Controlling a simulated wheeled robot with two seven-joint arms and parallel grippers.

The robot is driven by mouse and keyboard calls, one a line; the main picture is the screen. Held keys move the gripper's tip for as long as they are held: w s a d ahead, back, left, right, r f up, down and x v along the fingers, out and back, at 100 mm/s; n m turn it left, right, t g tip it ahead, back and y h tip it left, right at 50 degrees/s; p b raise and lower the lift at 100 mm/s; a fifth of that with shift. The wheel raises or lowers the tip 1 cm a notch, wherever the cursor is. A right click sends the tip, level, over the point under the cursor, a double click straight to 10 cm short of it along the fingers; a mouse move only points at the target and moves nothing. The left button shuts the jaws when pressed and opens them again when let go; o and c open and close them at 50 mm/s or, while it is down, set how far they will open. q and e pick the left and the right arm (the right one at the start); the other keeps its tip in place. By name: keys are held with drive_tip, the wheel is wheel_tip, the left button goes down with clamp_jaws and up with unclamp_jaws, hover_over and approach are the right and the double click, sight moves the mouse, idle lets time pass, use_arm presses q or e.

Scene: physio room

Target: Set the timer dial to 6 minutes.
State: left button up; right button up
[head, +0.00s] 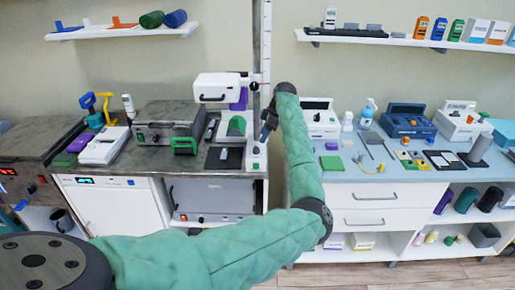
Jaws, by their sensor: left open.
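I cannot tell for sure which control is the timer dial. My left gripper (265,130) hangs from the green-sleeved arm near the middle, in front of a white upright stand. It is open, and its fingertips are small and partly lost against the stand. No object shows between them. My right gripper is out of view.
The right counter (380,173) carries a blue device (408,121), bottles and small items. Shelves (120,31) run above. Wood floor shows at the lower right.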

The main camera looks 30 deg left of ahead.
sight(258, 149)
use_arm(q)
drive_tip(key=p+x, duration=0.3)
drive_tip(key=x, duration=0.3)
drive_tip(key=shift+a+f, duration=0.1)
drive_tip(key=shift+f, duration=0.15)
drive_tip(key=shift+s+a+f, duration=0.15)
drive_tip(key=shift+f, duration=0.3)
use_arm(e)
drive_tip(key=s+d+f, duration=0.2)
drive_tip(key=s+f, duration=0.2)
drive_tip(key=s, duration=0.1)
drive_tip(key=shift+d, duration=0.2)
use_arm(q)
drive_tip(key=c, duration=1)
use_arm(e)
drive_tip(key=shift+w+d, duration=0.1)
